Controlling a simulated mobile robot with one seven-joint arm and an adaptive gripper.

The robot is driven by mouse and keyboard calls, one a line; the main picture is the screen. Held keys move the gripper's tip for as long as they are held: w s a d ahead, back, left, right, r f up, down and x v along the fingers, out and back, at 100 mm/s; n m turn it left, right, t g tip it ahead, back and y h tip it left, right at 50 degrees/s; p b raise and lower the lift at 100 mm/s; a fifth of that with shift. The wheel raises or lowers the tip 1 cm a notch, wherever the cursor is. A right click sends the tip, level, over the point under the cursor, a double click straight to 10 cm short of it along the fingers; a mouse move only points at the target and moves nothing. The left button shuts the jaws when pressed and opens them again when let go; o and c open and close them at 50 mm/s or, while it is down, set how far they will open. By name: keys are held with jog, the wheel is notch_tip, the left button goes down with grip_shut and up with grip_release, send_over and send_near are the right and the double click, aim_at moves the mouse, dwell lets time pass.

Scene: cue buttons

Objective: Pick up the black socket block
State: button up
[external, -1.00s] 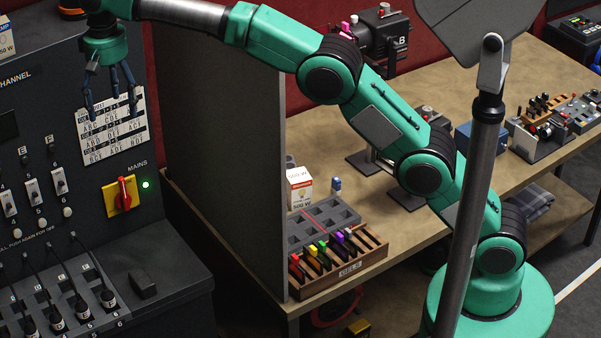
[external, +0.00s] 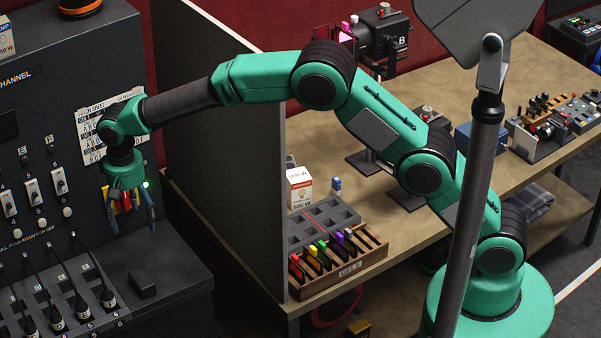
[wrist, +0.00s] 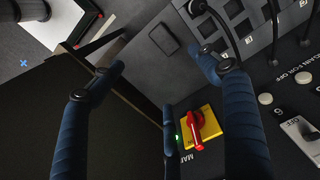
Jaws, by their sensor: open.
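The black socket block (external: 143,284) lies on the flat ledge of the dark control panel, right of the plugged cables. In the wrist view the block (wrist: 164,38) shows near the top, beyond my fingers and apart from them. My gripper (external: 128,226) is open and empty, pointing down above the ledge, in front of the panel face. In the wrist view the blue fingers of my gripper (wrist: 163,85) are spread wide, with a third finger low between them.
The red MAINS switch on its yellow plate (wrist: 197,128) is close to my fingers. Plugs with cables (external: 80,305) stand left of the block. A dark partition (external: 225,130) rises to the right, with a bench (external: 420,240) beyond it. The ledge right of the block is clear.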

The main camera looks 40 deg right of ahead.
send_over(144, 276)
notch_tip(144, 276, down, 9)
jog(key=shift+s+d+r, duration=0.15)
jog(key=shift+f+p, duration=0.35)
jog(key=shift+f, duration=3.95)
jog(key=shift+f, duration=0.1)
jog(key=shift+f+p, duration=0.5)
jog(key=shift+f, duration=2)
jog(key=c, duration=1.4)
